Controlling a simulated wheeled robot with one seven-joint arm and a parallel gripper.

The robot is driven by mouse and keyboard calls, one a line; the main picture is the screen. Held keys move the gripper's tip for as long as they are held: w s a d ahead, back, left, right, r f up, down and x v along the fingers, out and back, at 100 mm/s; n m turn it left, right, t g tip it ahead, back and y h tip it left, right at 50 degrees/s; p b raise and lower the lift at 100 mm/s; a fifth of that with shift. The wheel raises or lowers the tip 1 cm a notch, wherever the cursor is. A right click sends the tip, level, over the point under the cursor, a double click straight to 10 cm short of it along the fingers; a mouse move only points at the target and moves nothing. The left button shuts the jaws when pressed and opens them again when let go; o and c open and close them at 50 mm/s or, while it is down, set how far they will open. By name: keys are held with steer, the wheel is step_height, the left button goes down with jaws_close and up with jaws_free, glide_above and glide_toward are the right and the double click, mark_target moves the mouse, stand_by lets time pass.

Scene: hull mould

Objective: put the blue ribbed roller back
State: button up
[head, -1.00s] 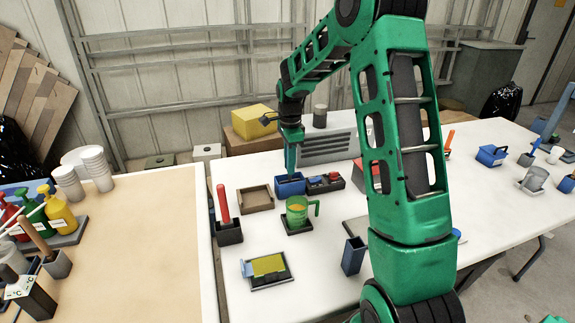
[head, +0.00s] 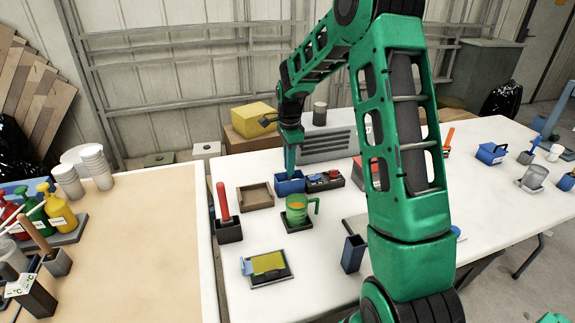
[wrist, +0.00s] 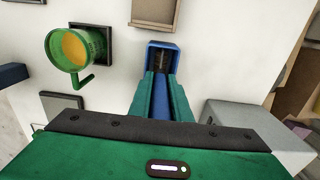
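My gripper (head: 290,168) points down at the open blue holder (head: 291,187) on the white table. In the wrist view my gripper (wrist: 161,82) has its green fingers on either side of a long blue piece, which I take to be the blue ribbed roller (wrist: 159,105). The blue fills the gap between the fingers. Its far end lies at the mouth of the blue holder (wrist: 176,58). Dark ribbed detail shows inside the holder. I cannot tell how deep the roller sits; its lower end is hidden in the head view.
Close by are a brown tray (head: 256,206), a green mug (head: 297,210) on a dark base, and a dark block (head: 326,181) with blue and red pieces. A red-handled tool (head: 223,203) stands in a dark holder. A grey louvred box (head: 325,147) stands behind.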

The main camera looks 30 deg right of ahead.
steer(key=o, duration=0.5)
steer(key=shift+r, duration=0.1)
step_height(320, 180, up, 11)
steer(key=shift+f, duration=0.2)
steer(key=s+d+r+n, duration=0.2)
steer(key=s+n, duration=0.1)
steer(key=s, duration=0.6)
steer(key=s+d+r+n, duration=0.2)
steer(key=s+r+n, duration=0.1)
steer(key=s, duration=0.7)
steer(key=s+a+f+n, duration=0.1)
steer(key=s+n, duration=0.1)
steer(key=s, duration=0.5)
steer(key=s+a+f+n, duration=0.1)
steer(key=s+f+n, duration=0.1)
steer(key=s, duration=0.5)
steer(key=s+a+f+n, duration=0.1)
steer(key=s+n, duration=0.2)
steer(key=s, duration=0.4)
steer(key=shift+s+a+f+n, duration=0.2)
steer(key=shift+s+n, duration=0.1)
steer(key=shift+n, duration=0.1)
